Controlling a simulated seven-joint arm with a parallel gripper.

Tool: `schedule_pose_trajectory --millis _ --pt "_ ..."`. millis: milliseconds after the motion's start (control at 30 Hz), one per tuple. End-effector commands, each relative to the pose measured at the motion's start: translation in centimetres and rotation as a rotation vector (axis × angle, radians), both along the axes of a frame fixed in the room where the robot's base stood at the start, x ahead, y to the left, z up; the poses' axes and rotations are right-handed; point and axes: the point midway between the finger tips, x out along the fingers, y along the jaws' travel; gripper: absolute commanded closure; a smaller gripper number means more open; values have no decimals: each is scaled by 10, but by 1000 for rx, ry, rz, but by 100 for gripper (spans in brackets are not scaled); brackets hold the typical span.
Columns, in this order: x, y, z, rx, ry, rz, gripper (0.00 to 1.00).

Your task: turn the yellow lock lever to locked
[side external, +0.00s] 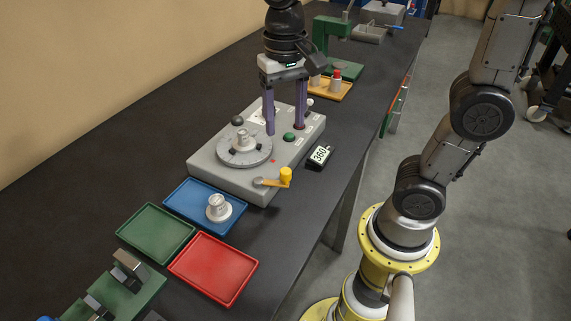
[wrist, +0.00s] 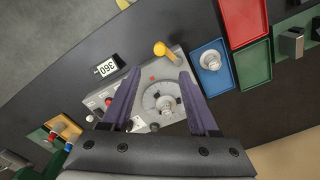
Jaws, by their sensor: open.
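The yellow lock lever (side external: 276,181) is on the near front corner of the grey fixture box (side external: 232,183), with an upright knob at its right end. It also shows in the wrist view (wrist: 165,51). A round dial plate (side external: 244,156) with a metal part at its centre sits on top of the box. My gripper (side external: 285,132) is open and empty, with its purple fingers pointing down above the back half of the box. In the wrist view my fingers (wrist: 155,75) are spread wide, and the lever lies beyond their tips, apart from them.
A small display reading 360 (side external: 319,155) lies right of the box. A green button (side external: 289,137) and a dark knob (side external: 237,121) are on the box. Blue (side external: 184,203), green (side external: 147,250) and red (side external: 228,288) trays lie nearer; the blue one holds a metal part (side external: 219,208).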

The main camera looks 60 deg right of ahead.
Motion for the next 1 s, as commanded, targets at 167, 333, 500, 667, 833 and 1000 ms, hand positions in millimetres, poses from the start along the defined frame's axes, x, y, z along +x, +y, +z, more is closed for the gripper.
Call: schedule_pose_trajectory --millis 167,333,500,667,833,1000 --pt "-2 0 -34 -1 6 0 39" --pt "-2 0 -68 -1 6 0 39" --pt "-2 0 -96 -1 4 0 39" --pt "-1 0 -114 -1 3 0 39" --pt "-1 0 -121 0 -1 0 39" --pt "-1 0 -121 0 -1 0 39"
